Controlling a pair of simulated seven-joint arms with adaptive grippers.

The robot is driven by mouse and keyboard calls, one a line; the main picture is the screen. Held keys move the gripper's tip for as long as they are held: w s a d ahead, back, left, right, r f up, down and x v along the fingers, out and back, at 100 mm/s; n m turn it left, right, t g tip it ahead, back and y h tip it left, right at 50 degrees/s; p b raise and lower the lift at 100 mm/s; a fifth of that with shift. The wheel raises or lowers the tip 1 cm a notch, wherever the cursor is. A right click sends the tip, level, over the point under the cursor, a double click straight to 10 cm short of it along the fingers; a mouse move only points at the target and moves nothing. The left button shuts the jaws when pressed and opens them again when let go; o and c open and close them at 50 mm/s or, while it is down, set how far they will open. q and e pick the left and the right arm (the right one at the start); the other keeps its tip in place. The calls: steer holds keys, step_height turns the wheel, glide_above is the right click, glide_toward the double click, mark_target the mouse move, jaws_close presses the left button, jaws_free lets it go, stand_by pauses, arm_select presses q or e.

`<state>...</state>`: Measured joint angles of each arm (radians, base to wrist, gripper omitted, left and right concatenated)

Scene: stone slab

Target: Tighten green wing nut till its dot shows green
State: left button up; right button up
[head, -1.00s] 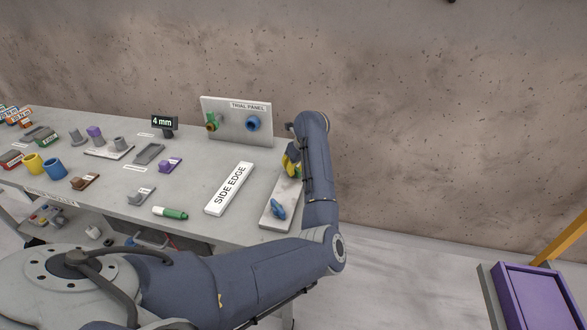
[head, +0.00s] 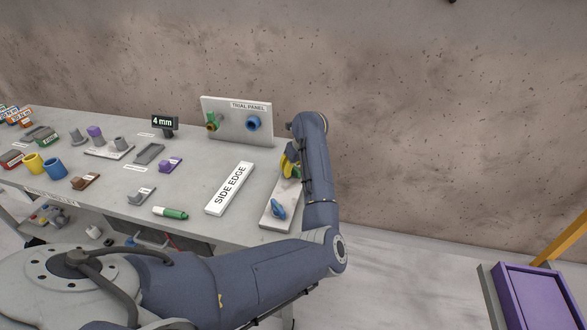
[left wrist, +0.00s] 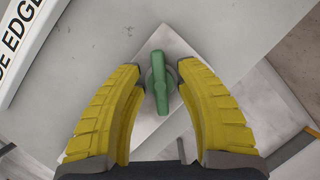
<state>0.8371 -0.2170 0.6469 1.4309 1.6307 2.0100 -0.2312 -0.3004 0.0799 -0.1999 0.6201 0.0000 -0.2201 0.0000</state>
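My left gripper (left wrist: 160,68) has yellow fingers, open on both sides of the nut, with small gaps seen between fingers and wing. No dot is visible. A blue wing nut (head: 278,209) sits on the plate's near end. My right gripper is not seen.
A white SIDE EDGE bar (head: 230,188) lies left of the plate. A trial panel (head: 236,121) with green and blue fittings stands behind. A green-and-white marker (head: 170,213) and a 4 mm display (head: 163,123) are farther left. The table ends just right of the plate.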

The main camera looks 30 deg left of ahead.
arm_select(q)
steer(key=v, duration=1.2)
stand_by(0.5)
